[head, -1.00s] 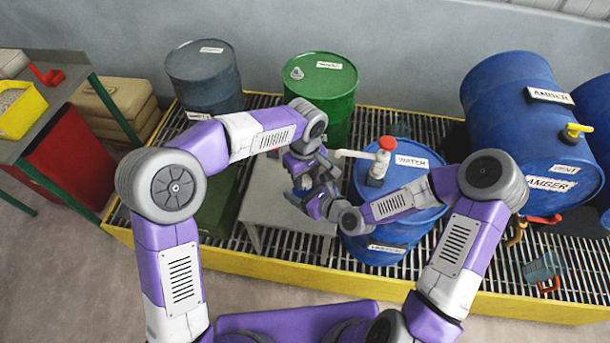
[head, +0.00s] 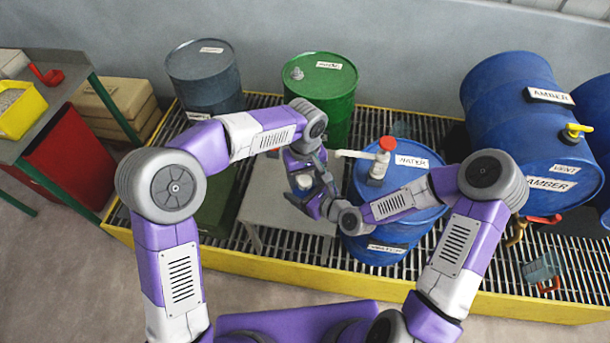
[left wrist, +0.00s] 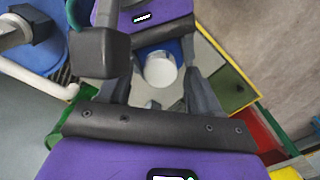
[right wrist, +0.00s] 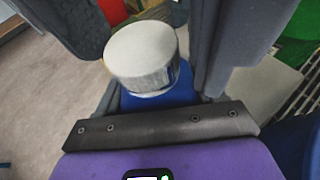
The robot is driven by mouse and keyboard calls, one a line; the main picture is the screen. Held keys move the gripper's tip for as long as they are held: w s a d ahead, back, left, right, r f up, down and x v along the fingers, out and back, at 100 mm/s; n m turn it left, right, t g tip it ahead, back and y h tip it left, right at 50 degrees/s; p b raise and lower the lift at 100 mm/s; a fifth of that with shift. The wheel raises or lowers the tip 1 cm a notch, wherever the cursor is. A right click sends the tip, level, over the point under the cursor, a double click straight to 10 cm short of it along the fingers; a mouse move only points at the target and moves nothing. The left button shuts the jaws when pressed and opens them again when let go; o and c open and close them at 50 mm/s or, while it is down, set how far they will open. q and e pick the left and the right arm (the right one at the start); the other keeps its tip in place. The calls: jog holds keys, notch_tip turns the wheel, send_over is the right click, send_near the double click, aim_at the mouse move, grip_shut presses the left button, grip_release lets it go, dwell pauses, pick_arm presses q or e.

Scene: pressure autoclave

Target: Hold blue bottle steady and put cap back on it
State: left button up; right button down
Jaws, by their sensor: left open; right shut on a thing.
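The blue bottle (right wrist: 160,98) is between the fingers of my right gripper (head: 318,203), which is shut on it above the grey table. Its white cap (right wrist: 142,58) sits on the bottle's top, seemingly level; the threads are hidden. The cap also shows in the head view (head: 305,182) and between the fingers in the left wrist view (left wrist: 160,70), with blue bottle (left wrist: 152,47) beside it. My left gripper (left wrist: 160,88) is open, its fingers on either side of the cap with gaps. Most of the bottle's body is hidden by the grippers.
A grey table (head: 262,208) stands under the grippers on a yellow-edged grating (head: 470,275). A blue WATER drum (head: 420,180) with a red-topped tap (head: 382,157) stands close on the right. A green drum (head: 335,95) is behind. Bare floor lies in front.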

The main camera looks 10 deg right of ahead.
pick_arm(q)
jog(key=shift+r, duration=2.25)
jog(key=shift+c, duration=0.5)
jog(key=shift+r+n, duration=1.6)
jog(key=shift+r, duration=0.15)
jog(key=shift+f, duration=4.05)
